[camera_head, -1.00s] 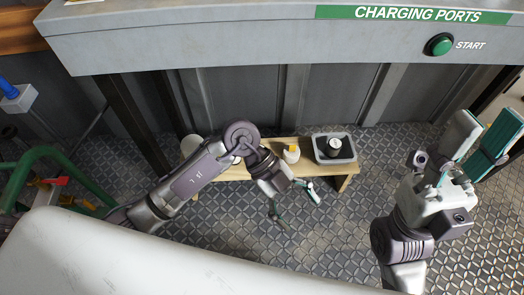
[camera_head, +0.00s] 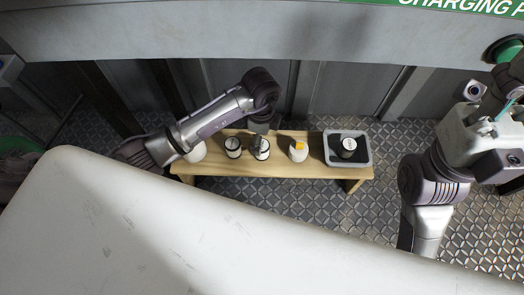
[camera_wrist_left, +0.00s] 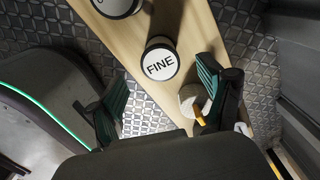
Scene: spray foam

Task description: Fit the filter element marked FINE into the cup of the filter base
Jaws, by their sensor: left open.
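The filter element marked FINE (camera_wrist_left: 160,63) stands on the wooden bench, a white-topped dark cylinder. It also shows in the head view (camera_head: 261,153), partly covered by my left arm. My left gripper (camera_wrist_left: 168,98) is open and empty, with the element ahead of its fingers and visibly between them. In the head view my left gripper (camera_head: 260,138) is above that element. A white item with a yellow part (camera_head: 298,150) stands to the right; I cannot tell if it is the filter base. My right gripper (camera_head: 504,110) is at the right edge, its fingers partly cut off.
Another white-topped element (camera_head: 232,147) stands left of FINE, and a white round item (camera_head: 195,152) is at the bench's left end. A grey tray (camera_head: 368,150) holding a dark cylinder (camera_head: 347,147) is at the right end. The bench (camera_head: 315,172) stands below a grey panel.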

